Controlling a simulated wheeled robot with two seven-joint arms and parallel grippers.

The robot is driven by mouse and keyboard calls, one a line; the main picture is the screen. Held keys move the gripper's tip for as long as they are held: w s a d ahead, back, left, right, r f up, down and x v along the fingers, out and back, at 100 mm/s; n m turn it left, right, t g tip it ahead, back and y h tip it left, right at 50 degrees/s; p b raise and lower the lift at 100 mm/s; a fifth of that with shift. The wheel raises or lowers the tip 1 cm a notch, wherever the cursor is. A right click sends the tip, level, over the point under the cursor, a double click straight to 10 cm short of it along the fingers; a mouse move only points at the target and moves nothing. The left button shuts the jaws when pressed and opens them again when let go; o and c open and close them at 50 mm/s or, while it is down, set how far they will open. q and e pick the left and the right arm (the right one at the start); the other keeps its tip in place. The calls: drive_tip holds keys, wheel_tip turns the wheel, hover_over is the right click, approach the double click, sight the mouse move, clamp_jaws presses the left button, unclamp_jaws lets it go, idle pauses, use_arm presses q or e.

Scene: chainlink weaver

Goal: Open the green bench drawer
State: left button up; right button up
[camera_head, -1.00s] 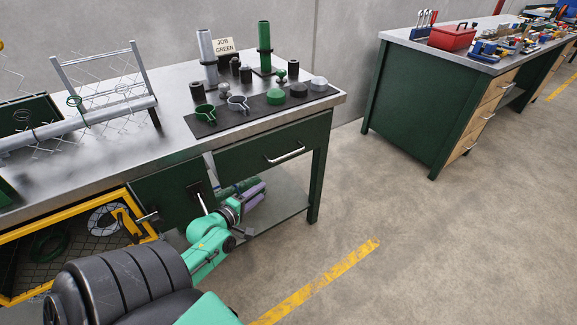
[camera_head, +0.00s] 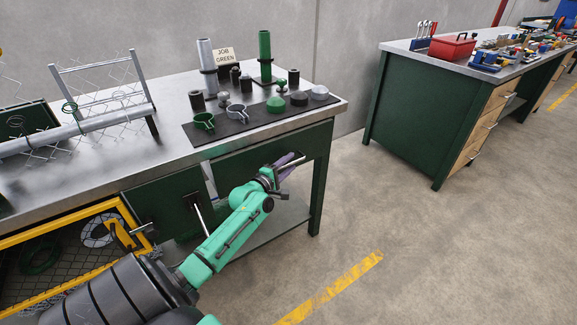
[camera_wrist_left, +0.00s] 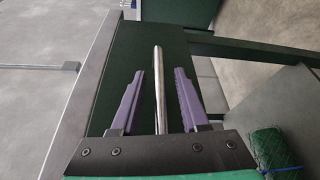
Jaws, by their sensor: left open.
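The green bench drawer (camera_head: 232,167) is under the right end of the metal-topped bench, and its front looks flush with the bench. Its silver bar handle (camera_head: 296,160) is partly covered by my left gripper (camera_head: 285,165). In the left wrist view, the handle (camera_wrist_left: 160,95) runs between the two purple fingers of my left gripper (camera_wrist_left: 159,72). The fingers are open, with a gap on each side of the bar. The dark green drawer front (camera_wrist_left: 120,75) lies behind them. My right gripper is in neither view.
The bench top (camera_head: 170,92) holds a dark mat (camera_head: 258,121) with several caps and clamps, posts, and a "JOB GREEN" sign (camera_head: 225,55). A yellow-framed mesh door (camera_head: 75,232) is at lower left. A second green bench (camera_head: 410,110) stands right. The floor between is clear.

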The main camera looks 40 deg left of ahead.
use_arm(q)
drive_tip(key=shift+c, duration=0.3)
clamp_jaws()
idle(1.1)
